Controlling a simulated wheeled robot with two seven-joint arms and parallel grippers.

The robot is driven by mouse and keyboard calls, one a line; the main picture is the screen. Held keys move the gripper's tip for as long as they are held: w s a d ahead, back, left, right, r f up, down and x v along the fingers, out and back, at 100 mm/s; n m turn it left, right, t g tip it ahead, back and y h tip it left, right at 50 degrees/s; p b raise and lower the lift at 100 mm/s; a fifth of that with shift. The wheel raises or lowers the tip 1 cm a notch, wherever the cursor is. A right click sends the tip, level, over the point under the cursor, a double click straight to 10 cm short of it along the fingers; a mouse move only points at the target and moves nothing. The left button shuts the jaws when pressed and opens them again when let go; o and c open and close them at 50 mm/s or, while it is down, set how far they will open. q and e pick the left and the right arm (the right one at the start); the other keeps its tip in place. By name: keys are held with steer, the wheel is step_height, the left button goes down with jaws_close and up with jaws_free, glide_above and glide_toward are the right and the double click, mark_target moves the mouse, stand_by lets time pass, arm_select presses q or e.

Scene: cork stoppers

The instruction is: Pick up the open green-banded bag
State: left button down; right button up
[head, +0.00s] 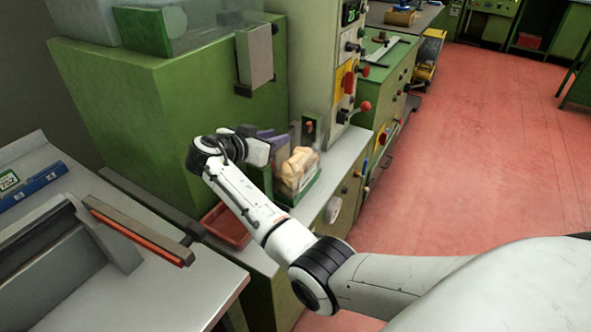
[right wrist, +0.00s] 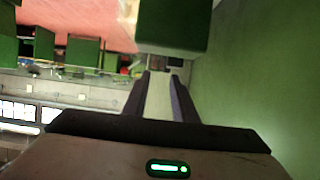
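A bag of tan corks (head: 298,168) with a green band low on it stands on the narrow grey counter, against the green machine. I cannot tell whether its top is open. My right gripper (head: 277,140) is just left of the bag's top and partly behind it in the head view. In the right wrist view its two dark fingers (right wrist: 160,85) are apart, with only a pale grey surface showing between them. I cannot make out the bag for sure in that view. My left gripper is in neither view.
A red tray (head: 226,226) lies on the counter's near end, below my right arm. The tall green machine (head: 150,110) closes off the left. A control panel with a red knob (head: 365,106) stands behind the bag. A grey workbench (head: 130,290) fills the lower left. The red floor at right is clear.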

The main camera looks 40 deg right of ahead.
steer(key=x, duration=0.4)
steer(key=shift+w+d+f+b, duration=0.1)
steer(key=shift+w+d+b, duration=0.1)
steer(key=shift+d+b, duration=0.15)
steer(key=shift+s, duration=0.1)
jaws_close()
stand_by(1.0)
